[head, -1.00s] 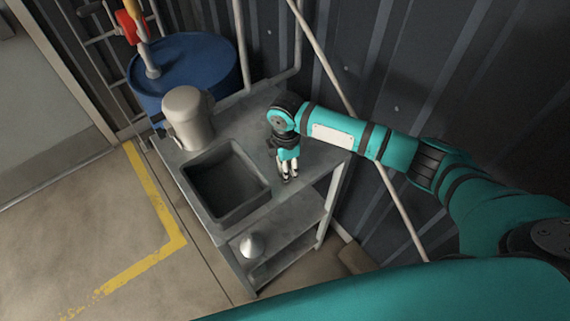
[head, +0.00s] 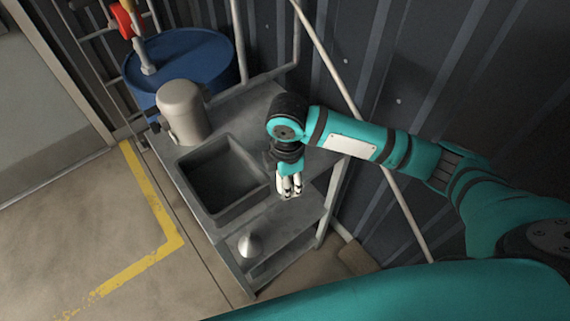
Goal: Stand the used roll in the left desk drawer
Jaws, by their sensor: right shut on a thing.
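My right gripper (head: 289,187) points down over the right front part of a grey metal bench (head: 245,106), just right of its sink. It is shut on a small pale thing between its fingers. The thing is mostly hidden and too small for me to tell whether it is the used roll. No desk or drawer shows in the head view. My left gripper is not in view.
A dark square sink (head: 221,180) is set in the bench, with a grey-beige canister (head: 183,110) behind it. A white cone (head: 250,245) is on the lower shelf. A blue drum (head: 180,62) stands behind. A corrugated wall is at right; open floor is at left.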

